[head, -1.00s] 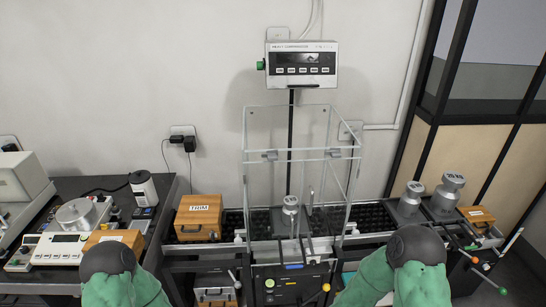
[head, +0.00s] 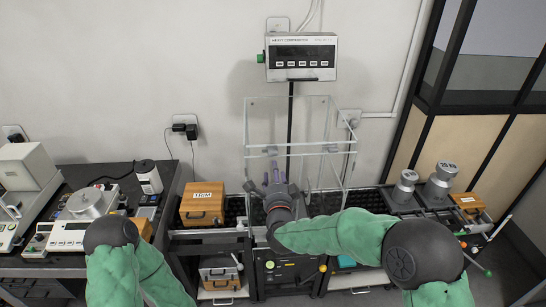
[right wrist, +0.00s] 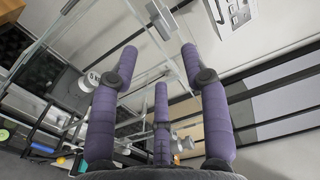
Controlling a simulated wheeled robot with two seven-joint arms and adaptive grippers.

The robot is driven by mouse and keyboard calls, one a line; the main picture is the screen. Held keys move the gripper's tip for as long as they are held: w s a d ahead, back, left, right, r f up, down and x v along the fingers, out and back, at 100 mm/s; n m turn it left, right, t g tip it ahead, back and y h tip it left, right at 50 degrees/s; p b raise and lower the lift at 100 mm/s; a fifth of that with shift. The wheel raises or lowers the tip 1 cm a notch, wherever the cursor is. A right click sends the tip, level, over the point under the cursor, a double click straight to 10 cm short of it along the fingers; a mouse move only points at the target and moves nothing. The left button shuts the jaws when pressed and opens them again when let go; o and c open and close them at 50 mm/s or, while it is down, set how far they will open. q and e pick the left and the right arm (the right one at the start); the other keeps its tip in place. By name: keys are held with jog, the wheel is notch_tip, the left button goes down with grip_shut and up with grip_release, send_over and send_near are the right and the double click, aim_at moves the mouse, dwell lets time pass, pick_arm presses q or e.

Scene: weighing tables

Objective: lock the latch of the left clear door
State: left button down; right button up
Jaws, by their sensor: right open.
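The clear enclosure (head: 313,112) stands on the middle bench, with clear panels at its front. A horizontal clear rail crosses its front; a small grey fitting (head: 331,149) shows on its right part. The fitting on the rail's left part is largely covered by my fingers, and I cannot tell whether the left door's latch is locked. My right gripper (head: 275,168) is upright before the enclosure's left front, its purple fingers spread and empty. In the right wrist view a grey block (right wrist: 167,24) on a clear edge lies beyond the fingertips, apart from them. My left gripper is out of view.
A display box (head: 302,58) hangs above the enclosure. A wooden case (head: 202,205) stands to its left. Metal weights (head: 439,180) and another wooden case (head: 468,203) stand to the right. A balance (head: 75,235) is on the left bench.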

aim_at(273, 156)
jog(key=w, duration=0.8)
jog(key=shift+w+a+p, duration=0.2)
jog(key=shift+w+p, duration=0.15)
jog(key=shift+p, duration=0.05)
grip_shut()
